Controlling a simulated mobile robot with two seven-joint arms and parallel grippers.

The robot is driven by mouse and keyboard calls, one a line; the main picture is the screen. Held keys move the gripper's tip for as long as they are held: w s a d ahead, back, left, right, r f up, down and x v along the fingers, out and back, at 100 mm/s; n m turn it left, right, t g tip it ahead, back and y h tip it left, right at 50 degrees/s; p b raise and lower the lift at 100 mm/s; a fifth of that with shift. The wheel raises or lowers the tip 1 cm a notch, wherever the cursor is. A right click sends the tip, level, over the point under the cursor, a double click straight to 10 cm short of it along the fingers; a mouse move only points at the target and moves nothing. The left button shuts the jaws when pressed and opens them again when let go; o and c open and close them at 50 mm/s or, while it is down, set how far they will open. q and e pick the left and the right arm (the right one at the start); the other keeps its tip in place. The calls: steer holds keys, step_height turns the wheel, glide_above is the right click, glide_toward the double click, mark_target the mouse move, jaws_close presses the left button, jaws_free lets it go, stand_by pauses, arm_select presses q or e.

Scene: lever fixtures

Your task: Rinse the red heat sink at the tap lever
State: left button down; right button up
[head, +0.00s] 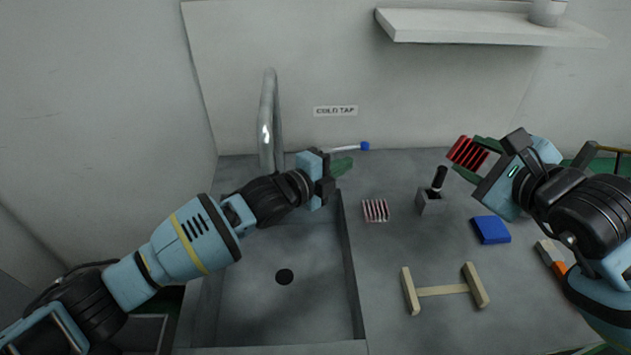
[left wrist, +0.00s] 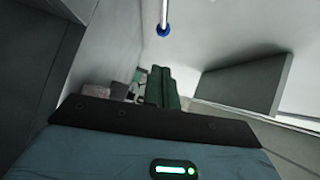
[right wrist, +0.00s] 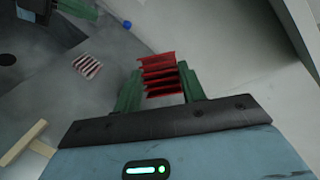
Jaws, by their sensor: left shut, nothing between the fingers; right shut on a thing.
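The red heat sink (head: 467,152) is held up over the right part of the counter, its fins showing. My right gripper (head: 470,158) is shut on it; in the right wrist view the red heat sink (right wrist: 161,76) sits between the green fingers. The tap lever (head: 350,148) is a thin white rod with a blue knob (head: 365,146), beside the sign "COLD TAP". My left gripper (head: 342,167) is shut and empty, just in front of the lever in the picture; whether they touch is unclear. The left wrist view shows the blue knob (left wrist: 163,30) beyond the shut fingers. The metal spout (head: 268,120) rises behind the sink (head: 345,270).
A red-and-white finned block (head: 375,210), a black-handled lever box (head: 432,200), a blue block (head: 491,230), a wooden rack (head: 443,290) and an orange-handled tool (head: 552,257) stand on the counter. A white shelf (head: 480,28) juts out above. The sink basin is empty, with a dark drain (head: 285,277).

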arm_select(q)
steer(key=v, duration=0.7)
steer(key=shift+a+f, duration=0.25)
steer(key=shift+f, duration=0.05)
steer(key=shift+s+a, duration=0.1)
steer(key=shift+s, duration=0.05)
